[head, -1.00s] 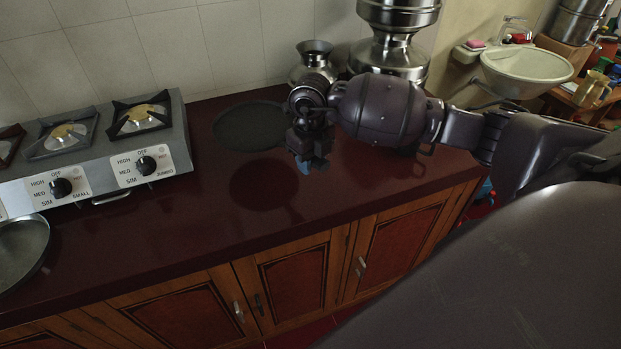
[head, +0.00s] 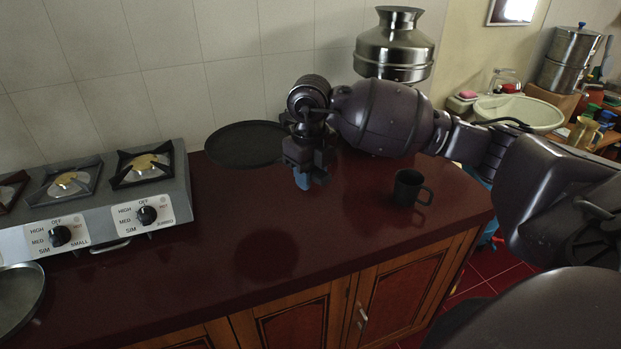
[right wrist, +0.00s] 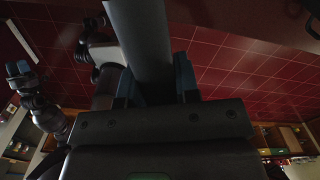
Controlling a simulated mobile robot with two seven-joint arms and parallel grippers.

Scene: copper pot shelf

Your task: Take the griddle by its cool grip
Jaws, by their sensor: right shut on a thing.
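The griddle (head: 245,143) is a flat, black, round pan. In the head view it hangs level above the dark red counter, with its round shadow on the counter below. My right gripper (head: 303,180) is at the griddle's right side, shut on its grip. The arm hides most of the grip in the head view. In the right wrist view the grip (right wrist: 142,40) is a thick grey bar between the blue fingers. My left gripper (right wrist: 18,70) shows small at the left of the right wrist view; its opening is unclear.
A gas stove (head: 110,205) stands left on the counter (head: 330,235). A dark mug (head: 408,188) stands near the right end. A large metal vessel (head: 395,45) is behind my right arm. A metal pan (head: 18,300) lies at the lower left. The counter's middle is clear.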

